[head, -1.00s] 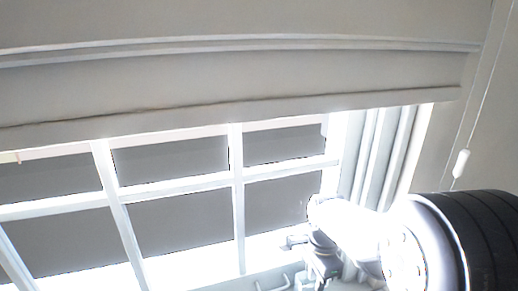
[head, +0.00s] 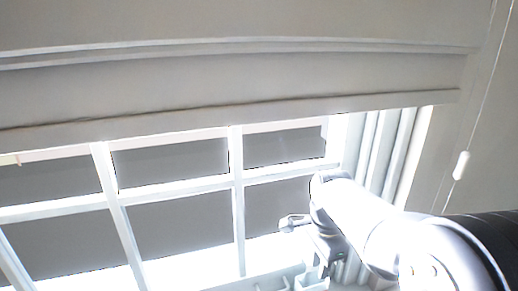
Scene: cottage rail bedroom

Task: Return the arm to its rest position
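My arm, pale and washed out by the light, reaches in from the lower right in front of the window. What looks like my gripper (head: 312,275) hangs at the arm's end, near the bottom edge of the view. It is small and blurred into the bright sill area, so its fingers cannot be made out. I see nothing clearly held in it.
A white-framed window (head: 236,190) with several dark panes fills the lower left. A pale blind (head: 230,85) hangs across its top. A pull cord with a white toggle (head: 461,165) hangs at the right, above my arm.

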